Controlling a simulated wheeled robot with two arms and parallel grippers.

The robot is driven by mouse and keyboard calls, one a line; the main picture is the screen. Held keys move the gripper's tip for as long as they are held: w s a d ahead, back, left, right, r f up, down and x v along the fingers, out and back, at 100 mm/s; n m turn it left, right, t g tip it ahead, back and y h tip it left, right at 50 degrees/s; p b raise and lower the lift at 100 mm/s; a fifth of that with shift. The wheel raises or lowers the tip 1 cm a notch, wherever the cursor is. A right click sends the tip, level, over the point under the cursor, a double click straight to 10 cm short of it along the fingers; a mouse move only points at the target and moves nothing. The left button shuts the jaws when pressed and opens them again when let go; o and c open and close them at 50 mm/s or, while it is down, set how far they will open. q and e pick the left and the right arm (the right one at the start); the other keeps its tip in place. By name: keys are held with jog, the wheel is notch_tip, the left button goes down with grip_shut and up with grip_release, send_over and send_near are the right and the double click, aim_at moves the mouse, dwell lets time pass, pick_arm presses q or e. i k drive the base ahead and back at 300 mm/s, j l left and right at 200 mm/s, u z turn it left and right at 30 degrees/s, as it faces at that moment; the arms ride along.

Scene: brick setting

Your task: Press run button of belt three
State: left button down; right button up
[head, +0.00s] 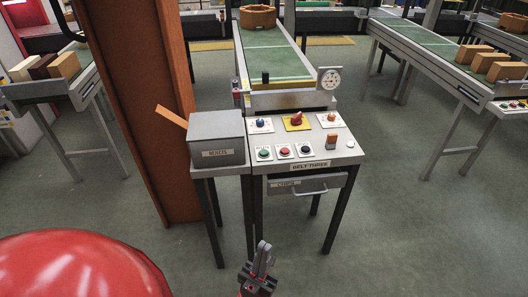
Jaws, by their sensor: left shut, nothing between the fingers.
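The belt three panel (345,150) is a grey tabletop at the middle, with a "BELT THREE" plate on its front edge. Its front row has a green button (263,153), a red button (284,151) and a black button (305,149); their small labels are too small to read. Behind them are a blue knob (260,123), a red knob on a yellow plate (296,118) and an orange knob (331,117). My left gripper (263,246) is at the bottom centre, shut and empty, in front of the panel and touching no button. My right gripper is not in view.
A drawer (308,186) with a handle is under the panel. A grey box (217,141) with an orange piece sticking out stands left of it, by a rust-brown pillar (140,90). Behind is a green belt (270,55). The floor (400,235) at right is clear.

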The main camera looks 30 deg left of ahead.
aim_at(263, 153)
jog(key=u, duration=0.5)
jog(key=i+l+u, duration=0.75)
jog(key=l, duration=0.3)
jog(key=i+l, duration=0.3)
jog(key=l, duration=0.2)
